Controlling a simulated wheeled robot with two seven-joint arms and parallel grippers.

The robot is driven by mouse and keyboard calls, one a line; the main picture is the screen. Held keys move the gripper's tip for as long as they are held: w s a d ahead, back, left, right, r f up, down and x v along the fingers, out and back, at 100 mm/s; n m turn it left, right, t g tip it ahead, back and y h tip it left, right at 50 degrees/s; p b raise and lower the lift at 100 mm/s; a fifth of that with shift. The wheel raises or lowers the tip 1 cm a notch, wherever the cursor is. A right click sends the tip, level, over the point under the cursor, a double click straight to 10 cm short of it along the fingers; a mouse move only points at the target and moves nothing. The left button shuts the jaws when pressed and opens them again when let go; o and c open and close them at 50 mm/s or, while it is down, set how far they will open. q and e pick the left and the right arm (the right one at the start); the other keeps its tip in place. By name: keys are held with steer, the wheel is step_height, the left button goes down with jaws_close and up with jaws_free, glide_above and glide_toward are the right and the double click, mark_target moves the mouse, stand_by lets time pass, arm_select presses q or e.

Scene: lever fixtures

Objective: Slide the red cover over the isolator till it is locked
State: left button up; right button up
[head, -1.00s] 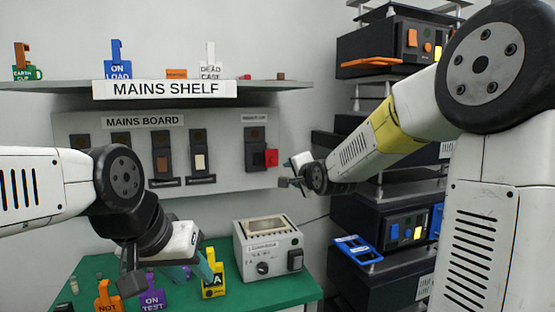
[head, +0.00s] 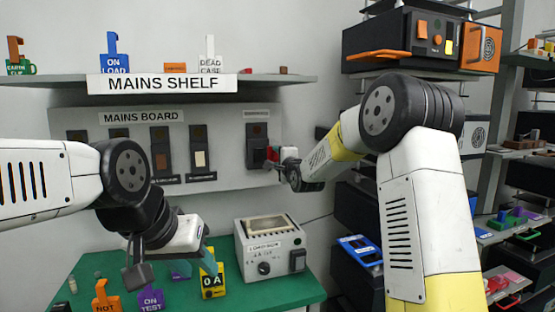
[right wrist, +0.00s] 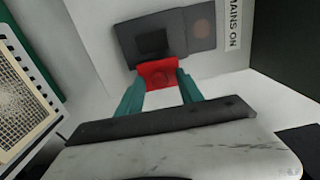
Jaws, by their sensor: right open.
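The isolator (head: 256,134) is a dark plate with a black block at the right of the mains board; in the right wrist view its plate (right wrist: 176,37) is beside a label ending in "MAINS ON". The red cover (head: 272,154) is at its right side, and it also shows in the right wrist view (right wrist: 158,72) against the plate's near edge, beside the black block. My right gripper (head: 279,160) is open, its teal fingertips (right wrist: 160,82) on either side of the red cover; contact is unclear. My left gripper (head: 197,262) is low over the green table; its opening is unclear.
Several other dark switches (head: 160,153) line the mains board. The mains shelf (head: 70,84) juts out above. Dark racks stand at the right.

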jaws_close()
stand_by(1.4)
